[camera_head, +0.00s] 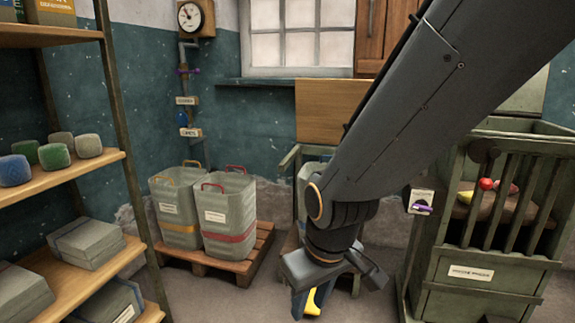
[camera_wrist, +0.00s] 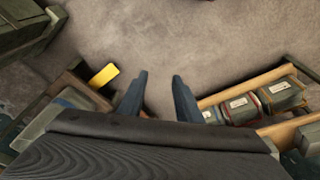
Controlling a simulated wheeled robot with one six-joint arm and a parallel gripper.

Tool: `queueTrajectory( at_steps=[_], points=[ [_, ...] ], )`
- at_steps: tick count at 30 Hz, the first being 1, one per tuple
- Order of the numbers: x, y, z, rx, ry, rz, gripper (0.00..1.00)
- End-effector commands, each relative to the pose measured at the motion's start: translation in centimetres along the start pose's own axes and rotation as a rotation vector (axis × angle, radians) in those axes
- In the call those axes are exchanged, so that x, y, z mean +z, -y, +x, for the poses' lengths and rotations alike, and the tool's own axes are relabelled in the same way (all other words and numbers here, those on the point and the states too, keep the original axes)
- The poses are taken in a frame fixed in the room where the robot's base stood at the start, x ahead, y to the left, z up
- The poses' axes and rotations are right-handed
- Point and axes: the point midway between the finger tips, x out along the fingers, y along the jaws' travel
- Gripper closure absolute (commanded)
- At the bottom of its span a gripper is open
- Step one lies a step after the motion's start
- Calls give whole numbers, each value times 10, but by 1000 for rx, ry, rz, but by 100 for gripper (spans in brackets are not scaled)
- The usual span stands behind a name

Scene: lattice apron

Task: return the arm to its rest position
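My arm reaches down across the head view from the upper right. My gripper (camera_head: 312,303) points downward low in the middle of that view, its tips near the bottom edge. In the wrist view my gripper (camera_wrist: 159,82) shows two dark blue fingers apart, with only bare floor between them. It is open and empty. A yellow item (camera_wrist: 104,76) lies left of the fingers in the wrist view, apart from them. In the head view a yellow patch (camera_head: 313,299) shows beside the fingers, partly hidden.
Wooden shelves (camera_head: 75,170) with boxes and blocks stand at the left. Two grey bins (camera_head: 229,215) stand on a pallet (camera_head: 217,262). A green slatted crate (camera_head: 470,250) with coloured items stands at the right. My arm partly hides a green chair-like frame (camera_head: 289,160). Floor (camera_wrist: 215,40) is open ahead.

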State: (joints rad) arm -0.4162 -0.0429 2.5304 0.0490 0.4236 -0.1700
Motion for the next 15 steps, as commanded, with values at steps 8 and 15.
queueTrajectory(
  at_steps=[8, 15],
  points=[
    [54, 44, -32, -43, 169, 69, 69],
    [66, 40, -57, -38, 213, 125, 69]
  ],
)
